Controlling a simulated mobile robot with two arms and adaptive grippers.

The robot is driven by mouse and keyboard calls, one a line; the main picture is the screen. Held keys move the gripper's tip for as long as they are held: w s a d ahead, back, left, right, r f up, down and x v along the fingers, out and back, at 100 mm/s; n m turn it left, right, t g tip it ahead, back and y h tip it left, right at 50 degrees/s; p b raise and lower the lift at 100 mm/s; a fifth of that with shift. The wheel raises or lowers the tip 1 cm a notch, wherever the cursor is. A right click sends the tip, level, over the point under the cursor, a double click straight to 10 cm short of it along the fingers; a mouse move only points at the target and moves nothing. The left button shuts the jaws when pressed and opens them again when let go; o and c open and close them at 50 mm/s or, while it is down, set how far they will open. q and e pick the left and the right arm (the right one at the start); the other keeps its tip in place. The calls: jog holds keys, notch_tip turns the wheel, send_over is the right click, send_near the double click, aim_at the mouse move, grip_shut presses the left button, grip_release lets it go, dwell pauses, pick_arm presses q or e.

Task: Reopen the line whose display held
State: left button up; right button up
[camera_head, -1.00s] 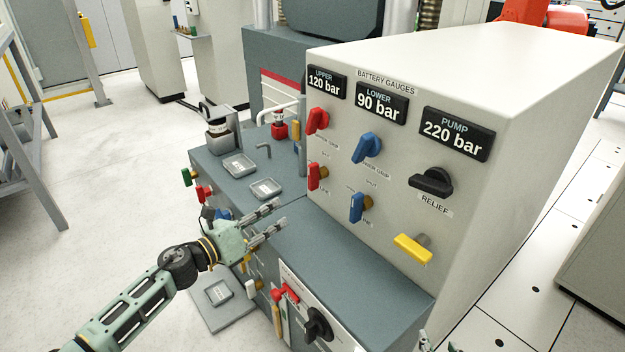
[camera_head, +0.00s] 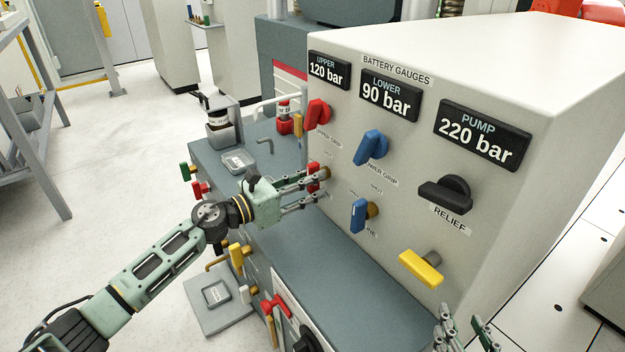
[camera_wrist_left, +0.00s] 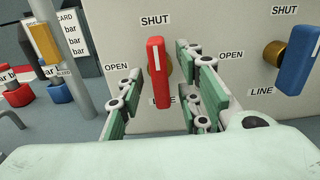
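The gauge panel has three displays: UPPER 120 bar (camera_head: 329,70), LOWER 90 bar (camera_head: 389,95) and PUMP 220 bar (camera_head: 484,134). The red line handle (camera_wrist_left: 157,68) stands upright below a SHUT label, with OPEN to its left; it is partly hidden in the head view. The blue line handle (camera_head: 359,215) is also upright, its top towards SHUT. My left gripper (camera_head: 322,186) is open, with one finger on each side of the red line handle; I cannot tell whether they touch it. My right gripper (camera_head: 468,330) is empty at the bottom edge, its fingers apart.
Red (camera_head: 318,113) and blue (camera_head: 370,147) upper-row handles, the black relief knob (camera_head: 446,194) and a yellow handle (camera_head: 421,267) share the panel. A grey bench top (camera_head: 335,260) runs below it. Small trays and coloured valves stand to the left.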

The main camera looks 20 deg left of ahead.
pick_arm(q)
jog(key=shift+w+d, duration=0.4)
jog(key=shift+w, duration=0.1)
grip_shut()
